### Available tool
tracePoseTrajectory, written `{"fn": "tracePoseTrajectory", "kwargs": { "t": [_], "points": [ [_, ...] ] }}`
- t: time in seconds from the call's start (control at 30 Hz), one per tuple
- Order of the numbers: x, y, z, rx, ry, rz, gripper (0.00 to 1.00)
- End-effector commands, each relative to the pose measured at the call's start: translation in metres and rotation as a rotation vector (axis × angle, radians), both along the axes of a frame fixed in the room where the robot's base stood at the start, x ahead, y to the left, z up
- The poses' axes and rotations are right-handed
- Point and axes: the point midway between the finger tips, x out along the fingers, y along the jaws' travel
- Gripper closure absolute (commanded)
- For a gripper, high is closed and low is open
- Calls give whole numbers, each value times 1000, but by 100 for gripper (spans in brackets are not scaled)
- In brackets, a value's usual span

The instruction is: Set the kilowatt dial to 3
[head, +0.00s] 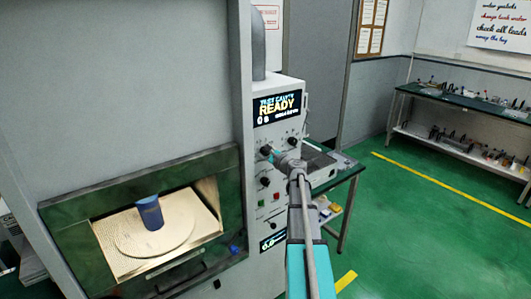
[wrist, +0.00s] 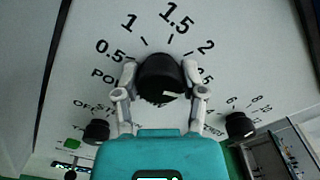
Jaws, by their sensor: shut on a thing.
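The kilowatt dial (wrist: 160,72) is a round black knob on the pale control panel, with a partly hidden label starting "PO" beside it. Numbers 0.5, 1, 1.5 and 2 run in an arc around it; a further one at its right is partly covered by my finger. A short white mark on the knob points to the right in the wrist view, toward that finger. My gripper (wrist: 159,78) is shut on the knob, one finger on each side. In the head view, my gripper (head: 272,154) is at the panel's upper left knob.
Other black knobs sit lower left (wrist: 96,131) and right (wrist: 241,126) of the dial. A display (head: 277,107) reading READY is above. The microwave cavity (head: 205,195) at left holds a blue cylinder (head: 149,212) on a turntable. Green floor is open at right.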

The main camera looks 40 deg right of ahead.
Motion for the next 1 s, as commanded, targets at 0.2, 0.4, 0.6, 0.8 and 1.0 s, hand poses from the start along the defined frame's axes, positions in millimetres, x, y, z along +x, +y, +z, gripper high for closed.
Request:
{"fn": "tracePoseTrajectory", "kwargs": {
  "t": [0.2,0.4,0.6,0.8,1.0],
  "points": [
    [0,-1,0,207,0,0,94],
    [0,-1,0,396,0,0,94],
    [0,-1,0,565,0,0,94],
    [0,-1,0,687,0,0,94],
    [0,-1,0,751,0,1,94]
  ]
}}
